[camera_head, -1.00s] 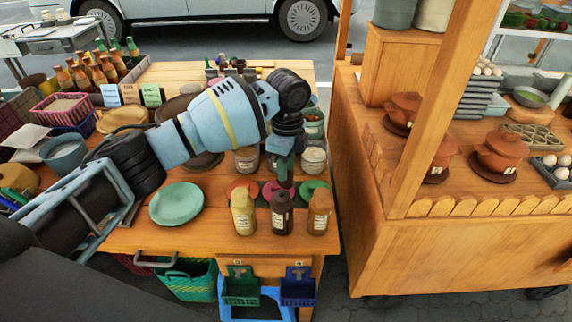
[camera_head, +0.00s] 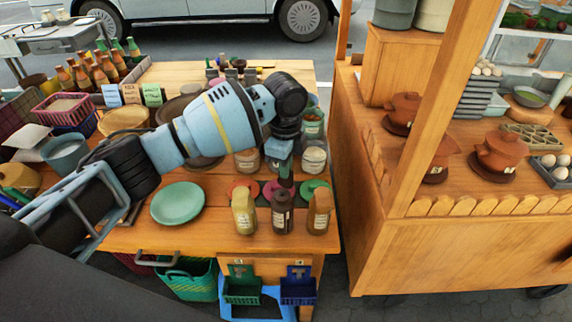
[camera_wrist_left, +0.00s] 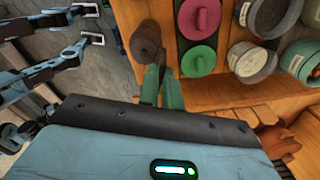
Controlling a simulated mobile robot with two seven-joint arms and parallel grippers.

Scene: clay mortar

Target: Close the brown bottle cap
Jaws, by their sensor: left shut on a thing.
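The dark brown bottle (camera_head: 282,216) stands upright at the table's front edge, between a yellow bottle (camera_head: 244,214) and a lighter brown bottle (camera_head: 319,215). My left gripper (camera_head: 285,180) points down over the dark bottle. In the left wrist view its green fingers (camera_wrist_left: 160,72) are shut at the dark bottle's round brown cap (camera_wrist_left: 147,32); the contact is partly hidden. My right gripper (camera_wrist_left: 92,25) shows only in the left wrist view, at the upper left, with its fingers apart and nothing between them.
Red, pink (camera_head: 272,188) and green (camera_head: 315,187) lidded pots stand close behind the bottles. Jars (camera_head: 314,157) are farther back. A wooden cart (camera_head: 450,240) stands at the right.

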